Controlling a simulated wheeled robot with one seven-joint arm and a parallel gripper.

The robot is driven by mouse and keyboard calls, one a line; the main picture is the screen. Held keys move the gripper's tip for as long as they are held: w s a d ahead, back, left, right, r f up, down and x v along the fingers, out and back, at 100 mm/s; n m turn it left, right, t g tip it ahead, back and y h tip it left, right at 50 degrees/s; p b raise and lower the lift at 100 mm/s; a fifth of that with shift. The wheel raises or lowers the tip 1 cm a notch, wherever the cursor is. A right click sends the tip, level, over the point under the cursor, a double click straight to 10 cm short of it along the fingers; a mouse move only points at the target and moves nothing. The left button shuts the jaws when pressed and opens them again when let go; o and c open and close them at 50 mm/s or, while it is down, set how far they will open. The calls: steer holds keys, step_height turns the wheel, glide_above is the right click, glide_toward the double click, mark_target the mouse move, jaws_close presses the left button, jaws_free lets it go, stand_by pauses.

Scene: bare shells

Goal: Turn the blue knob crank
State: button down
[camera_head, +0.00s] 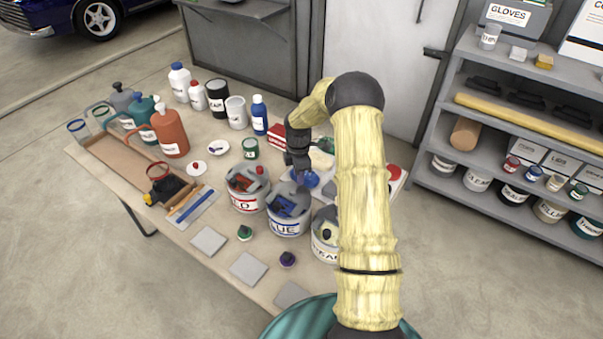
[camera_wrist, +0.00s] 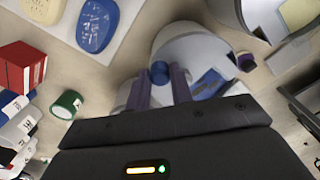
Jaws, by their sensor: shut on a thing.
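The can labelled BLUE (camera_head: 284,227) stands on the table between the RED can and another white can, with a grey mechanism and blue inside its open top. In the wrist view its round white body (camera_wrist: 190,45) lies just beyond my fingers. The blue knob (camera_wrist: 159,70) of the crank sits between my two purple-grey fingertips. My gripper (camera_wrist: 160,80) is shut on that knob. In the head view my gripper (camera_head: 302,180) is over the rear rim of the BLUE can, and the knob cannot be made out clearly there.
The RED can (camera_head: 249,203) stands close on the left. A third can (camera_head: 323,250) on the right is partly hidden by my arm. A white tray with a blue pad (camera_wrist: 97,25) lies beside the BLUE can. Bottles, a green can (camera_head: 250,148) and a red box (camera_wrist: 20,68) stand nearby.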

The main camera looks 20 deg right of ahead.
steer(key=n, duration=0.1)
steer(key=w+a+n, duration=0.1)
steer(key=n, duration=0.1)
steer(key=shift+r+p, duration=0.15)
steer(key=shift+p, duration=0.25)
steer(key=shift+w+a+n+p, duration=0.15)
steer(key=shift+a+n+p, duration=0.1)
steer(key=shift+n, duration=0.6)
steer(key=shift+w+a+n+p, duration=0.1)
steer(key=shift+a+n, duration=0.15)
steer(key=shift+n, duration=0.6)
steer(key=c, duration=1.2)
jaws_free()
steer(key=shift+c, duration=0.2)
step_height(320, 180, up, 17)
steer(key=b, duration=0.3)
steer(key=shift+r, duration=0.1)
steer(key=shift+c, duration=0.2)
